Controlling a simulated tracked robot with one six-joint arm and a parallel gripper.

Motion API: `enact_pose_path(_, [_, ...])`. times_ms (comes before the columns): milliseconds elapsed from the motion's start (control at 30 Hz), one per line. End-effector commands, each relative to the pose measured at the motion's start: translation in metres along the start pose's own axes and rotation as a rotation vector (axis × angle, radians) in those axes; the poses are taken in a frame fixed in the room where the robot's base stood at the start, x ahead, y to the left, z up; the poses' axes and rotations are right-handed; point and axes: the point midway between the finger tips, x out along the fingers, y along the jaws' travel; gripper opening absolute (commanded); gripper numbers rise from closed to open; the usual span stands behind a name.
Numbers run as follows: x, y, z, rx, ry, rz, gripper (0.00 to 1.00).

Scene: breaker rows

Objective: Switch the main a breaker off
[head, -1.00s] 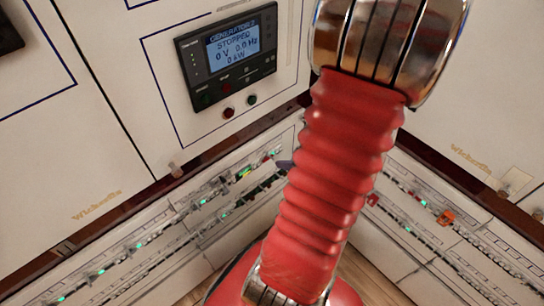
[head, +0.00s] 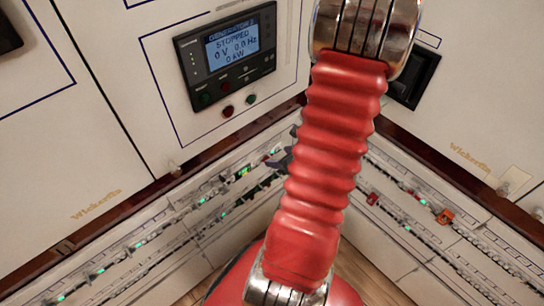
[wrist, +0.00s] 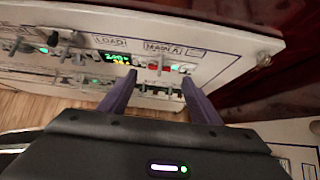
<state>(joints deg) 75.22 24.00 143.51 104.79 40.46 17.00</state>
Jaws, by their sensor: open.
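The MAIN A label (wrist: 163,48) shows on a white panel in the wrist view. Below it is the main a breaker (wrist: 158,63), with a small grey lever and a red patch behind it. My gripper (wrist: 159,77) is open, with its two purple fingers apart on either side of the breaker. I see nothing between the fingers, and cannot tell whether they touch the panel. In the head view, part of my gripper (head: 280,161) shows beside my red arm, which hides the rest.
A LOAD label (wrist: 111,42) with a lit display (wrist: 118,57) sits left of the breaker. More levers (wrist: 67,40) stand further left. In the head view, a generator screen (head: 233,46) reads STOPPED. Breaker rows (head: 440,216) also line the right wall.

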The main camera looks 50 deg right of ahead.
Motion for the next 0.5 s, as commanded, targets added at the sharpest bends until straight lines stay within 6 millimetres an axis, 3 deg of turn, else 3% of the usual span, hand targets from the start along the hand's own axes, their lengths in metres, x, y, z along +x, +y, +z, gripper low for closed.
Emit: enact_pose_path(500, [0.054,0.0,-0.001,0.002,0.001,0.0,0.58])
